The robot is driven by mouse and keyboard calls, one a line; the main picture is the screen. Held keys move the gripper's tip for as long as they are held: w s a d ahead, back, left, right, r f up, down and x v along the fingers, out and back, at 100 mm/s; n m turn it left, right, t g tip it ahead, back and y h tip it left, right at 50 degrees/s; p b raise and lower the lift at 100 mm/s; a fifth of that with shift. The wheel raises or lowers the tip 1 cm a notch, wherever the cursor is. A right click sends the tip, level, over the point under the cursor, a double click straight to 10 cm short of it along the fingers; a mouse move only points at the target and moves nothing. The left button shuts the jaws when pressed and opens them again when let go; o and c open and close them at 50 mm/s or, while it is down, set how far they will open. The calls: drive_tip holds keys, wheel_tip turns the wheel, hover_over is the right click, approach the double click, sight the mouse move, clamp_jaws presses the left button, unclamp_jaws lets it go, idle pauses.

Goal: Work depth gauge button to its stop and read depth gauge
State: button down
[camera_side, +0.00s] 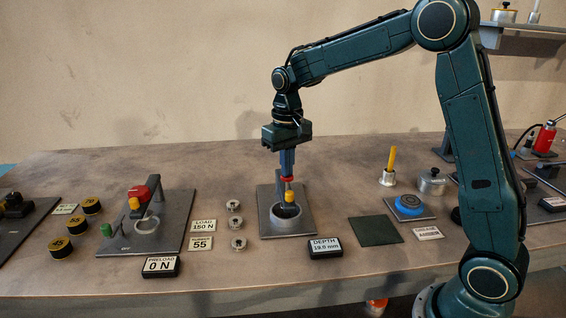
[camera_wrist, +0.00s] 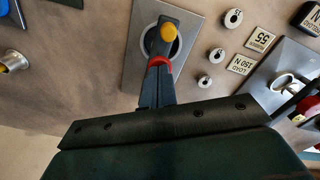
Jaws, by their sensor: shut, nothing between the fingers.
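The depth gauge has a grey base plate (camera_side: 309,218) with a round ring (camera_side: 287,224) on it. A yellow button (camera_side: 289,197) and a red part (camera_side: 285,180) stand above the ring; the wrist view also shows the yellow button (camera_wrist: 167,32) and the red part (camera_wrist: 160,61). My gripper (camera_side: 287,174) is shut and points down at the red part, with nothing held. Whether its tips touch the red part or the button I cannot tell. The depth display (camera_side: 325,247) reads DEPTH, about 19 mm; the last digit is too small to be sure of.
To the left stands a preload fixture (camera_side: 180,210) with a display (camera_side: 160,266) reading 0 N. Several small metal weights (camera_side: 234,206) lie between. To the right are a dark green mat (camera_side: 376,231), a blue round pad (camera_side: 409,207) and a yellow-handled tool (camera_side: 391,160).

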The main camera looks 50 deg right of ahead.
drive_tip(key=shift+r, duration=1.45)
drive_tip(key=shift+r, duration=2)
drive_tip(key=s+a+r+n+t, duration=0.1)
drive_tip(key=s+a+r, duration=0.1)
drive_tip(key=s, duration=0.5)
drive_tip(key=s+a+r+t, duration=0.1)
drive_tip(key=s+r+t, duration=0.15)
drive_tip(key=s, duration=0.45)
drive_tip(key=s+a+f+n+t, duration=0.2)
drive_tip(key=s+f, duration=0.1)
drive_tip(key=s, duration=0.9)
drive_tip(key=shift+s+f, duration=0.25)
drive_tip(key=shift+f, duration=0.1)
